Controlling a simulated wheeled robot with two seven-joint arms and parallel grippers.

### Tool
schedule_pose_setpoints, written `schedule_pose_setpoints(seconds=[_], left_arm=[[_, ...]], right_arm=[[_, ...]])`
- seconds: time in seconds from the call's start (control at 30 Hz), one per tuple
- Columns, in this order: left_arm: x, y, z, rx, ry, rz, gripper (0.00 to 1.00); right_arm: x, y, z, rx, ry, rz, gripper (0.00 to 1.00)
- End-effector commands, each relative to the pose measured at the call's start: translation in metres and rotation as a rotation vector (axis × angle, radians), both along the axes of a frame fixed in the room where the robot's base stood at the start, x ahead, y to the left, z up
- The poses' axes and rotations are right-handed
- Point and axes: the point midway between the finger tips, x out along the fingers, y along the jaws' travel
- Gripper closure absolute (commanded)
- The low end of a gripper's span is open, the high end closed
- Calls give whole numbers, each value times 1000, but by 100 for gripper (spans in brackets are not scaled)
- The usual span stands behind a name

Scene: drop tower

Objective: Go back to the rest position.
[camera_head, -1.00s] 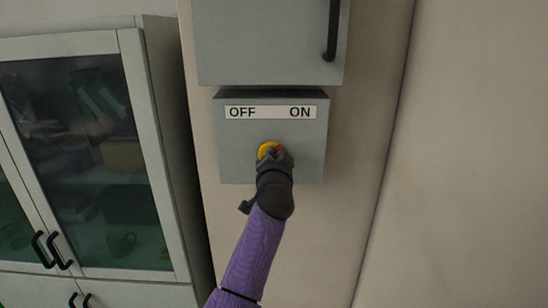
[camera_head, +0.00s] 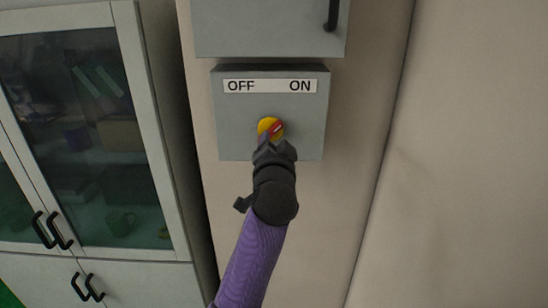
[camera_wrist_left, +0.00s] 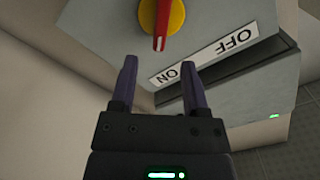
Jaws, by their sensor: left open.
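A grey switch box (camera_head: 233,130) on the wall carries a white OFF/ON label (camera_head: 270,86) and a yellow round knob (camera_head: 264,124) with a red handle (camera_head: 276,128). The handle is tilted up to the right, towards ON. In the left wrist view the knob (camera_wrist_left: 176,18) is at the top and its red handle (camera_wrist_left: 160,28) points towards the ON end of the label (camera_wrist_left: 205,57). My left gripper (camera_head: 270,146) is just below and in front of the knob. In the wrist view its fingers (camera_wrist_left: 159,66) are apart, with nothing between them. My right gripper is not in view.
A second grey box (camera_head: 265,28) with a black handle is above the switch box. A glass-door cabinet (camera_head: 133,100) with black handles stands at the left. The wall at the right (camera_head: 460,170) is bare.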

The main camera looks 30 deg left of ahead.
Motion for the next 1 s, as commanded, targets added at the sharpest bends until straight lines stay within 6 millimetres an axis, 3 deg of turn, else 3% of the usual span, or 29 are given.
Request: schedule_pose_setpoints(seconds=[0.2,0.67,0.77,0.87,0.9,0.97,1.0], left_arm=[[-24,-14,-1,0,0,0,41],[-24,-15,-3,0,4,-2,41],[-16,-21,-49,-13,56,-34,41],[-5,-35,-149,-50,173,-104,41],[-4,-42,-194,-74,226,-135,41],[-5,-51,-260,-112,304,-175,41],[-9,-57,-303,-140,356,-199,41]], right_arm=[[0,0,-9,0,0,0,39],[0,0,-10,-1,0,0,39],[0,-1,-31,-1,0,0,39],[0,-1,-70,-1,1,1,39],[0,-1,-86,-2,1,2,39],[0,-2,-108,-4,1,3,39],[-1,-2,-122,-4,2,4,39]])
